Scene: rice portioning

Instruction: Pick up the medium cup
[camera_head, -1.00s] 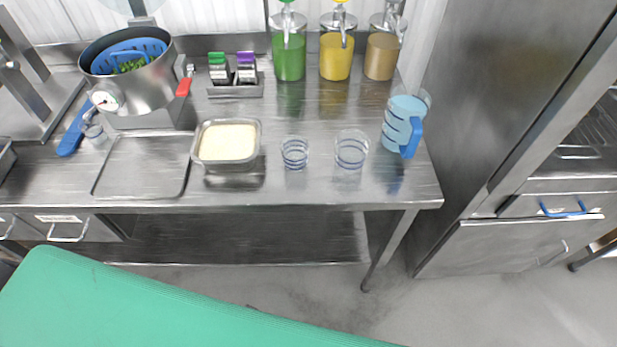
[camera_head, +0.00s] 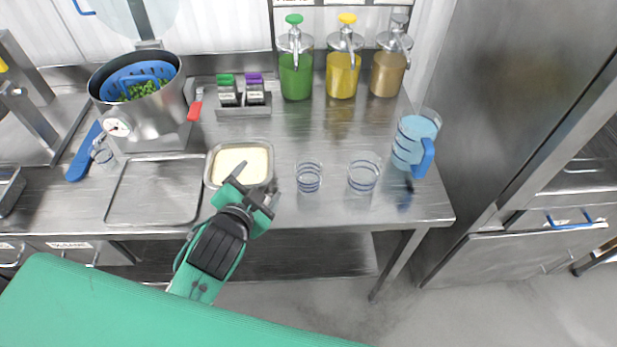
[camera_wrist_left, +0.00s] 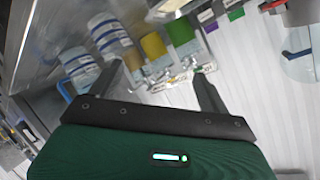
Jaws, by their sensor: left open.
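Two clear cups with blue bands stand upright on the steel table: a smaller left cup (camera_head: 308,177) and a larger right cup (camera_head: 364,173). No label shows which is the medium one. My left gripper (camera_head: 256,184) is open and empty, over the front of the rice pan, left of the two cups and apart from them. In the tilted left wrist view its fingers (camera_wrist_left: 160,72) are spread, with banded clear vessels beyond them at the upper left. My right gripper is not in view.
A rice pan (camera_head: 212,180) sits beside my gripper. A blue-handled jug (camera_head: 413,142) stands right of the cups. Green (camera_head: 295,75), yellow (camera_head: 342,75) and brown (camera_head: 387,73) dispensers stand behind. An empty tray (camera_head: 150,215) lies left. The table is clear in front of the cups.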

